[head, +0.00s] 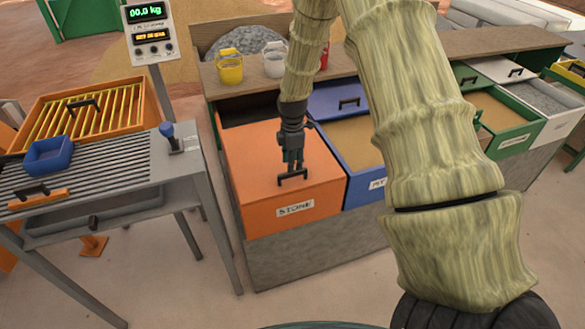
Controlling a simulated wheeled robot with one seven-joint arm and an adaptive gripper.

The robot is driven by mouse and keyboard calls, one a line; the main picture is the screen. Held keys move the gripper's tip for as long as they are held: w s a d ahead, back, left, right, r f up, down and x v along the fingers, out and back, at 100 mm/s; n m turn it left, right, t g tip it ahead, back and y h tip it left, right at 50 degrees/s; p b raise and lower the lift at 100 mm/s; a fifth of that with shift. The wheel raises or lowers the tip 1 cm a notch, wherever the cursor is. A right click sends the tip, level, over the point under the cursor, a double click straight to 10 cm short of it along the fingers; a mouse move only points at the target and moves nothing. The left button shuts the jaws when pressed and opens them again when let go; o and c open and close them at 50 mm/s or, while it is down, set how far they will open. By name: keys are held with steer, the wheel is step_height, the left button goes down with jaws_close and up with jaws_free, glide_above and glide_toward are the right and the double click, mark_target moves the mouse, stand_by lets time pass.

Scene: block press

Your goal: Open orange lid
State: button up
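The orange lid (268,175) covers the front of the orange bin labelled STONE (293,210). A dark strip shows at the bin's back edge, behind the lid. The lid has a black handle (293,177) near its front edge. My gripper (291,168) points down just above or at this handle. Its fingers look close to the handle bar, but whether they touch or enclose it is too small to tell.
A blue bin (362,165) with tan contents stands right of the orange one, partly hidden by my arm. A yellow bucket (229,68) and a white bucket (274,62) stand on the shelf behind. A grey slatted table (95,170) with a blue tray (48,155) is at the left.

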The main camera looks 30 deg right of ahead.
steer(key=shift+f+p, duration=0.55)
steer(key=shift+f, duration=1.75)
jaws_close()
